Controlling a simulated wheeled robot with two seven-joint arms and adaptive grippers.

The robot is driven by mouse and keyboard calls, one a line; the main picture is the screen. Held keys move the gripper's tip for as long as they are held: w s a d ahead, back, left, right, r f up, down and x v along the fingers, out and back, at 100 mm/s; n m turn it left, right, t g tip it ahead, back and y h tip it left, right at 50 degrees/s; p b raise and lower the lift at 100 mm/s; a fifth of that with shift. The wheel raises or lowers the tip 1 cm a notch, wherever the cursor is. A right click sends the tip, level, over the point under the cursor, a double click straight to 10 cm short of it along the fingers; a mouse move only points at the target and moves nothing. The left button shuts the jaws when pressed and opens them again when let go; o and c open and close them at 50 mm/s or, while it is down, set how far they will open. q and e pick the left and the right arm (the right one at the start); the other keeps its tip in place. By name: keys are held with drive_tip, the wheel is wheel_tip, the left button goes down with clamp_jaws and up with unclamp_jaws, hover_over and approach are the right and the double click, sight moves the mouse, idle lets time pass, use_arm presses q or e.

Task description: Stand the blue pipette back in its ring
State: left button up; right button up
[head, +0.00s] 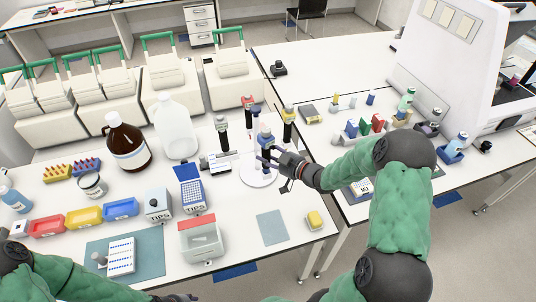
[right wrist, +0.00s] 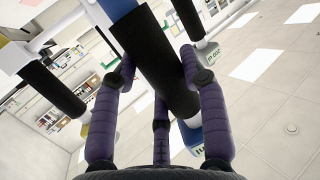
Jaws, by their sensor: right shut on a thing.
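The blue pipette (head: 265,138) is upright at the white round stand (head: 259,178), among the other pipettes. My right gripper (head: 272,155) reaches it from the right and is shut on it. In the right wrist view its purple fingers (right wrist: 158,68) close around the pipette's black body (right wrist: 150,50), with blue parts at both ends. I cannot tell whether the pipette sits in its ring, as the fingers and neighbouring pipettes hide it. My left gripper (head: 176,298) barely shows at the bottom edge, so its jaws cannot be read.
A red pipette (head: 248,110) and a yellow pipette (head: 288,122) hang close by. A dark pipette (head: 221,132) stands left of the stand. A blue tip box (head: 191,192), a red-topped box (head: 200,240) and a large jug (head: 175,130) are left.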

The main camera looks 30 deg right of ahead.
drive_tip(key=shift+f+b, duration=1.3)
drive_tip(key=shift+f, duration=0.35)
drive_tip(key=o, duration=0.9)
drive_tip(key=v, duration=1.2)
